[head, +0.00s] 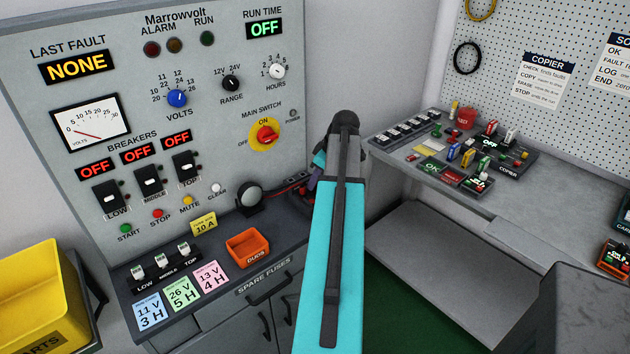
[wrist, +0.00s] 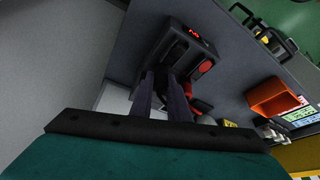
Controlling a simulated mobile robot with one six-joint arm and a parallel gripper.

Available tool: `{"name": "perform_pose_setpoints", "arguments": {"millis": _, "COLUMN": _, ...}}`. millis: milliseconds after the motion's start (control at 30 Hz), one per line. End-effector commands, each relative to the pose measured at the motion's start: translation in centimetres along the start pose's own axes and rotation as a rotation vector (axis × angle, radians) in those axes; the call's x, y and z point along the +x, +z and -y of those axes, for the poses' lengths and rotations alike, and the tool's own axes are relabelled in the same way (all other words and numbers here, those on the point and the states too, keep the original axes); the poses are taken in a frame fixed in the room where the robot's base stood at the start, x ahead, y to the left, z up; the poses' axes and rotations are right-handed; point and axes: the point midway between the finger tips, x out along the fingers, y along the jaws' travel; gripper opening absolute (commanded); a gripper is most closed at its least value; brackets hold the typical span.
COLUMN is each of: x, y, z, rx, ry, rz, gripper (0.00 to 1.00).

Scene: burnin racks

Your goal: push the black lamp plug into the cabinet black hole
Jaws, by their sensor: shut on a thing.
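In the wrist view a dark box on the cabinet's ledge bears a black round socket, the black hole (wrist: 178,50), and a red round one (wrist: 205,66) beside it. My gripper (wrist: 166,80) is shut, its two purple fingers pointing at this box, just short of the black hole. The black lamp plug (wrist: 161,77) between the fingertips is dark and mostly hidden; whether it touches the hole I cannot tell. In the head view my teal arm hides most of the gripper, at the right end of the grey cabinet (head: 225,100).
A red-orange thing (wrist: 196,98) lies close to the right finger in the wrist view. An orange bin (head: 247,247) and a round black fitting (head: 248,197) are left of the arm. A bench (head: 470,200) with several small parts stands at right.

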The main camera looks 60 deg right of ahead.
Motion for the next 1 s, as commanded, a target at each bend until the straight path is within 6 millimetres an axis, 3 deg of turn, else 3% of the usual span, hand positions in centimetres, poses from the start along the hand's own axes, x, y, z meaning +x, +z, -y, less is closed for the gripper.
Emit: {"name": "perform_pose_setpoints", "arguments": {"millis": 1000, "x": 0.64, "y": 0.33, "z": -0.04, "rx": 0.0, "ry": 0.0, "rz": 0.0, "gripper": 0.01}}
